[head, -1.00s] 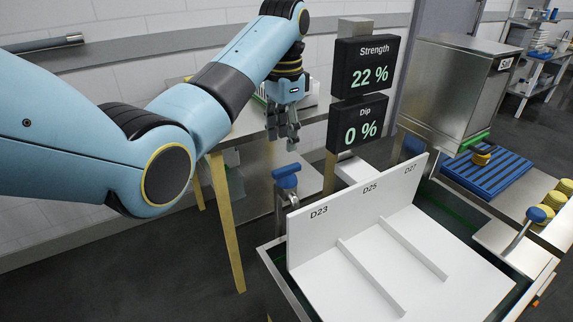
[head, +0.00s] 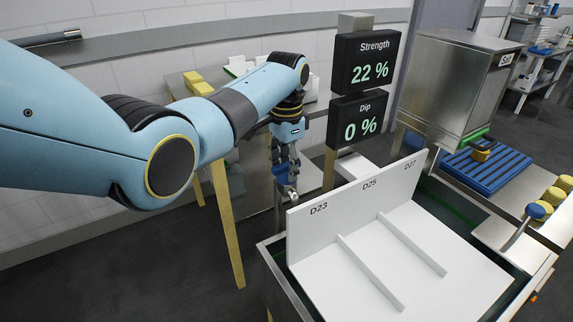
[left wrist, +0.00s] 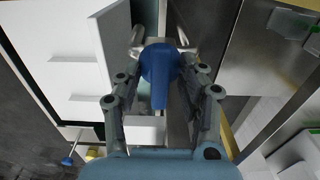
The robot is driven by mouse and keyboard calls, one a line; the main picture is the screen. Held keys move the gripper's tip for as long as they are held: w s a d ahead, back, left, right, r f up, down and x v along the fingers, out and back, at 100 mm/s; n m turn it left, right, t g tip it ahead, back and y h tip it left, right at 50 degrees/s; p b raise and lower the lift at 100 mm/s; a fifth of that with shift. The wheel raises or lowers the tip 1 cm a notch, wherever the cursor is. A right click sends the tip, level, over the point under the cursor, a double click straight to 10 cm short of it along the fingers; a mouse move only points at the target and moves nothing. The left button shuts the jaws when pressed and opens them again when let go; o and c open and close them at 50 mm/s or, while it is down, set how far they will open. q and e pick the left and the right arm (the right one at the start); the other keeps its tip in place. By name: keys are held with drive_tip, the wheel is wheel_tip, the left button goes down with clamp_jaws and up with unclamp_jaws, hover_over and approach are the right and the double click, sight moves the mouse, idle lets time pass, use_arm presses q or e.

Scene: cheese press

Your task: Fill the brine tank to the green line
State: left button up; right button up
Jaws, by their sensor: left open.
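The brine tank (head: 279,282) is a steel-rimmed basin at the front. A white divided insert (head: 385,238) marked D23, D25 and D27 covers most of its opening. Part of a green line shows inside the tank's far right side. A blue-handled tap stands at the tank's back left; its handle (head: 281,172) is partly hidden by my left gripper (head: 287,178). In the left wrist view the blue tap handle (left wrist: 160,72) lies between the two spread fingers of my left gripper (left wrist: 160,85). That gripper is open. My right gripper is out of view.
Two black displays read Strength 22 % (head: 367,62) and Dip 0 % (head: 356,119). A steel box (head: 455,85) stands behind a blue slatted rack (head: 487,170).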

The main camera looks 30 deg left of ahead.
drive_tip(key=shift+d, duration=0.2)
use_arm(q)
clamp_jaws()
drive_tip(key=n+p, duration=0.2)
drive_tip(key=p, duration=0.1)
drive_tip(key=shift+r+n, duration=0.3)
drive_tip(key=shift+f+n, duration=0.2)
drive_tip(key=shift+n, duration=0.3)
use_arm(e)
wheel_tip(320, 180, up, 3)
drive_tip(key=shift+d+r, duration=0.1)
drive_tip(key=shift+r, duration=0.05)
use_arm(q)
unclamp_jaws()
